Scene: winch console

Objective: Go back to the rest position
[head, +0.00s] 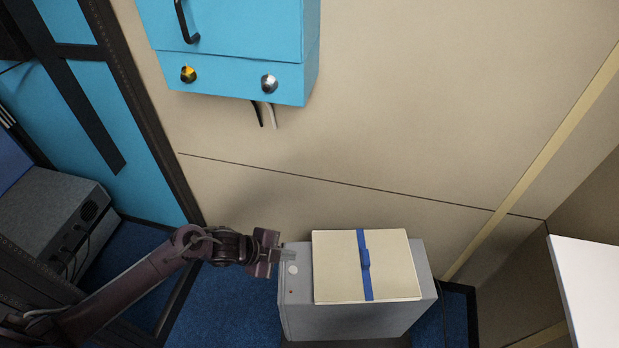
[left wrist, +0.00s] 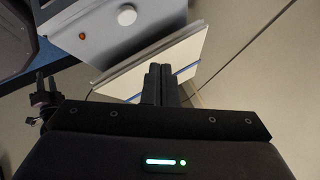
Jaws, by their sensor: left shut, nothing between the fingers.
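My left gripper (head: 268,252) reaches in from the left in the head view, beside the left edge of a grey box. In the left wrist view its two fingers (left wrist: 160,82) are together, with nothing between them. A cream notebook (head: 336,265) with a blue strap lies on top of the grey box (head: 350,322). In the left wrist view the notebook (left wrist: 192,55) shows behind the fingertips, and the box (left wrist: 90,35) with its white round knob is at the upper left. I cannot tell whether the gripper touches the box. My right gripper is not seen.
A blue wall cabinet (head: 235,45) with a black handle and two knobs hangs on the beige wall (head: 430,90). A grey unit (head: 50,215) with cables stands at the left. A white surface (head: 590,285) juts in at the right. Blue carpet (head: 225,310) shows below.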

